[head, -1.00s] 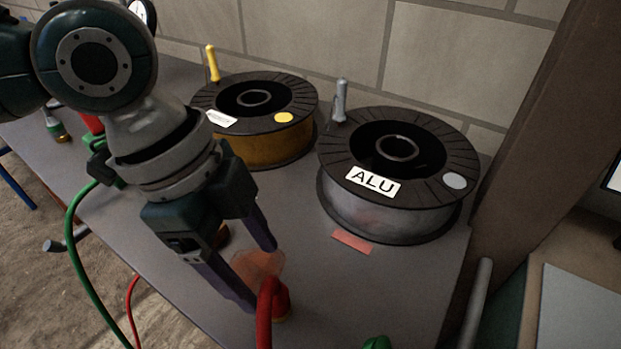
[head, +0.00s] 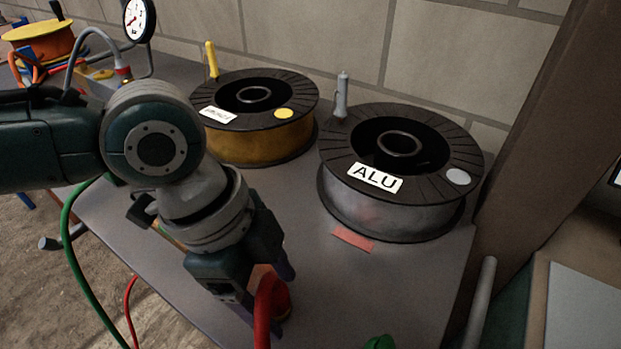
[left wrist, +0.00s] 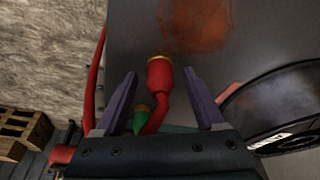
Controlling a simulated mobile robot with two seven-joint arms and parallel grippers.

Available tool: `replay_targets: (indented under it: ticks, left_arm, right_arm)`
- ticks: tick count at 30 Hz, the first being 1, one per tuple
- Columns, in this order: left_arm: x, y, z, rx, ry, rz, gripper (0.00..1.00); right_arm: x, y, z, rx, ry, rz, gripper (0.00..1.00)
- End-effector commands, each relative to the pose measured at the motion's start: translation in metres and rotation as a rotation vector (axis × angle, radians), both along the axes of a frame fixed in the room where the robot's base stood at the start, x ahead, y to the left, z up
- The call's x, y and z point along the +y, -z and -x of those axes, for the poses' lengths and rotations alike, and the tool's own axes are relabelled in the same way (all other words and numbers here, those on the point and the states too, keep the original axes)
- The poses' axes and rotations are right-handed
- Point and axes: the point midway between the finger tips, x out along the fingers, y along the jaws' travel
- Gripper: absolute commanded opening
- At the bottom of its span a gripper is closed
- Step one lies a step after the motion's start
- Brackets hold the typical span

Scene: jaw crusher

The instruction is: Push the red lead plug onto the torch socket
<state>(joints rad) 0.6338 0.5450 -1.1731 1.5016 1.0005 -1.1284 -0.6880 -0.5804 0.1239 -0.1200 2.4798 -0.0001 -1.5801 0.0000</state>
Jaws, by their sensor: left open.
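My left gripper (left wrist: 160,73) is open, with a purple finger on either side of the plug and a visible gap to each. In the head view my left gripper (head: 281,300) is low over the table. I cannot make out the torch socket. My right gripper is not in view.
A silver spool labelled ALU (head: 345,206) and a yellow-brown spool (head: 240,147) stand behind on the table. A pink strip (head: 352,239) lies before the ALU spool. A green piece (head: 379,342) shows at the bottom edge. The table between is clear.

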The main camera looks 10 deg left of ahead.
Motion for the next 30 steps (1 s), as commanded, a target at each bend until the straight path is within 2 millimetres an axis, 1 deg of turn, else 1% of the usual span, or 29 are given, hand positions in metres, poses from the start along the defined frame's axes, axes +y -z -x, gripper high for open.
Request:
replay_targets:
  ticks: [6, 25, 30]
  left_arm:
    - [0.0001, -0.0005, 0.0, 0.0, 0.0, 0.0, 0.72]
    - [0.0003, -0.0005, -0.0001, 0.0, 0.0, 0.0, 0.01]
    - [0.0002, -0.0008, -0.0002, 0.0, 0.0, 0.0, 0.0]
  right_arm:
    - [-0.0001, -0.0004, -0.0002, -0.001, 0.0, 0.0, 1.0]
    - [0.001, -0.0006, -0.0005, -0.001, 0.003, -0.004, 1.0]
    - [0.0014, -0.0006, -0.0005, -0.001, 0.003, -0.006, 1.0]
